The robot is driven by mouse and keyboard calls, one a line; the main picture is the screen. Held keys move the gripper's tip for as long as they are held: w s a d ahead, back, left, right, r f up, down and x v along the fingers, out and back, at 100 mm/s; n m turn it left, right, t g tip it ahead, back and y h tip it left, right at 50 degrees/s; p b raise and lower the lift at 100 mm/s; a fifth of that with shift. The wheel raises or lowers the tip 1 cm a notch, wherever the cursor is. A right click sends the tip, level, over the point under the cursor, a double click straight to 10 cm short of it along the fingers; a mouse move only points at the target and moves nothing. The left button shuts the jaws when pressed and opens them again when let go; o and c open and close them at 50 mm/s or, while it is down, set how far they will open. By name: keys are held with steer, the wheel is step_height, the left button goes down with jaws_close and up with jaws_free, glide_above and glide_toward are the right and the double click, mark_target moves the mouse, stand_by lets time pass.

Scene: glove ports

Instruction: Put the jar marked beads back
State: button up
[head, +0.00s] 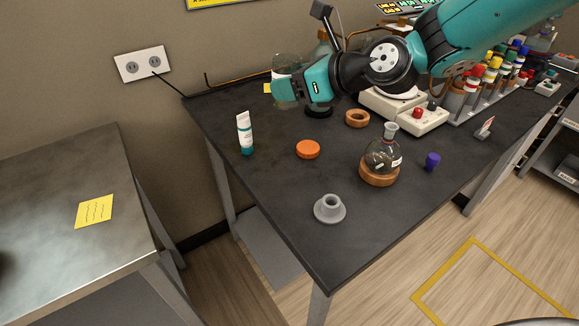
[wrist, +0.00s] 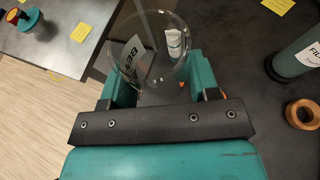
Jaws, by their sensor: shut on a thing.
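The jar marked beads is a clear glass jar (head: 287,64). It stands out at the back left of the dark bench in the head view, partly hidden by my gripper (head: 287,89). In the wrist view the jar (wrist: 160,32) sits between my two teal fingers (wrist: 158,78), with a white label of which only the first letters "BE" show clearly. My gripper is shut on the jar. An orange round lid (head: 308,149) lies on the bench.
A white tube (head: 245,132) stands at the bench's left edge. A cork ring (head: 357,118), a flask on a cork stand (head: 379,174), a grey flanged piece (head: 329,209) and a purple stopper (head: 432,161) are on the bench. A metal table (head: 60,225) stands left, across a gap.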

step_height(320, 180, down, 19)
steer(key=shift+r+b, duration=0.1)
steer(key=shift+b, duration=0.4)
steer(key=o, duration=1)
steer(key=shift+c, duration=0.2)
